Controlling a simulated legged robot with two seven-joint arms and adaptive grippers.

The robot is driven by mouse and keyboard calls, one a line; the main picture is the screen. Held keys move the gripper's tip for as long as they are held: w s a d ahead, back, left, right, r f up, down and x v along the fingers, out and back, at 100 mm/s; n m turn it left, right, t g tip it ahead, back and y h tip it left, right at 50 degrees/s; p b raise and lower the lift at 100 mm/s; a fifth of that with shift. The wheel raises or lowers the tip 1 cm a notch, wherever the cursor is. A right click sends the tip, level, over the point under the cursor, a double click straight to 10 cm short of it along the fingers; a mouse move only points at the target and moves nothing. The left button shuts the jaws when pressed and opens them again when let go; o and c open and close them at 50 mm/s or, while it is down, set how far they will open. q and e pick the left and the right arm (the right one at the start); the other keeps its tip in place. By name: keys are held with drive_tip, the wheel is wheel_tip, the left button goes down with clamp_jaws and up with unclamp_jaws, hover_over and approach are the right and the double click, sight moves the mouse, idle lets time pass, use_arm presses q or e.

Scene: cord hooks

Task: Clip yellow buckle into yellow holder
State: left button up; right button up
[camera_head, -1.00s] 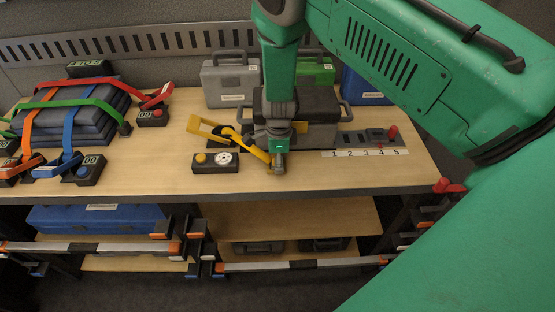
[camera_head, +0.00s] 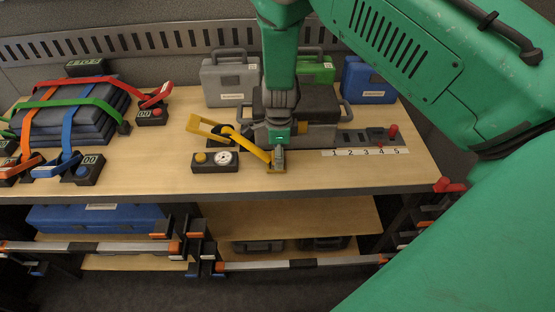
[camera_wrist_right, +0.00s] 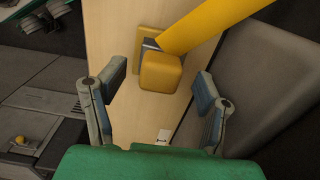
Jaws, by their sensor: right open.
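The yellow buckle is a long yellow bar (camera_head: 250,146) slanting down to the right across the bench. Its thick square end (camera_wrist_right: 160,73) lies between the fingers in the right wrist view, apart from both. The small yellow holder (camera_head: 277,169) is at the bar's right end; in the right wrist view its yellow plate (camera_wrist_right: 150,40) is partly behind the bar's end. I cannot tell whether the two are latched. My right gripper (camera_wrist_right: 157,92) is open and empty around the end. In the head view my right arm hides part of the area. My left gripper is not in view.
A dark case (camera_head: 312,104) is close behind my right gripper. A numbered strip (camera_head: 365,153) lies to the right. The bench front (camera_head: 330,177) is clear.

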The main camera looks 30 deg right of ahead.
wheel_tip(320, 180, up, 9)
drive_tip(key=shift+w+r, duration=0.1)
drive_tip(key=shift+r, duration=0.1)
drive_tip(key=shift+f, duration=0.1)
idle(0.5)
